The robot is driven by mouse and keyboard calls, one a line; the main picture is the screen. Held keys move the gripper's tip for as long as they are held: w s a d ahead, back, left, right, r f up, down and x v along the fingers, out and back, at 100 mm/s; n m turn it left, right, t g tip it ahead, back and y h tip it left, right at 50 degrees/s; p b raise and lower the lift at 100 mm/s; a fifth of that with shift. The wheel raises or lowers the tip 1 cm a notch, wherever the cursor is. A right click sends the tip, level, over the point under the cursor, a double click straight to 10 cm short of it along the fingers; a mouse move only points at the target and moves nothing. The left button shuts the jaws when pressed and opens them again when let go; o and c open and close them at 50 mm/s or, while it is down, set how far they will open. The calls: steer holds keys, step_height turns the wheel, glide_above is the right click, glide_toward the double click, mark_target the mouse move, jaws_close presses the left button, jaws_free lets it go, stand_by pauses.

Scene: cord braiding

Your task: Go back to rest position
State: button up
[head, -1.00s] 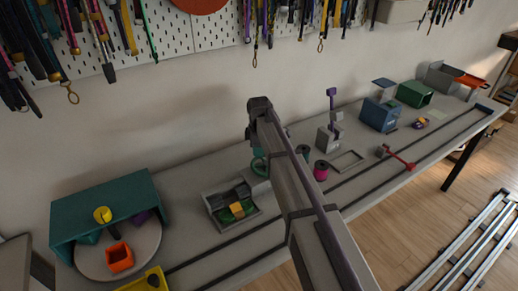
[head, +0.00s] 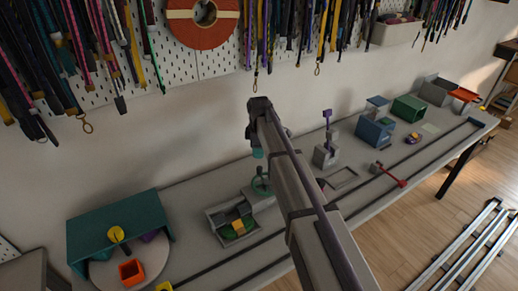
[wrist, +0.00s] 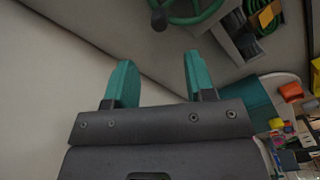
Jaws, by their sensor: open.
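My arm rises through the middle of the head view, bent over the workbench (head: 190,195). My gripper shows in the wrist view (wrist: 158,78), with two teal fingers held apart and nothing between them. In the head view, the arm mostly hides the gripper, with only a small teal part below its top end. A green wheel (head: 261,183) on the bench lies below that end in the head view. It also shows at the top of the wrist view (wrist: 196,10), beyond the fingers and apart from them.
A grey tray (head: 213,219) with coloured pieces lies left of the arm. A teal shelf (head: 85,235) stands over a round plate with an orange cup (head: 131,271). A blue box (head: 374,133) and green bin (head: 408,108) stand right. Cords hang on the pegboard (head: 205,62).

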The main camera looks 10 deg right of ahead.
steer(key=shift+r, duration=0.4)
steer(key=s+d+m, duration=0.2)
steer(key=s+m, duration=0.5)
steer(key=s, duration=0.8)
steer(key=s+d+m, duration=0.3)
steer(key=s+m, duration=0.5)
steer(key=s, duration=0.6)
steer(key=shift+s, duration=0.35)
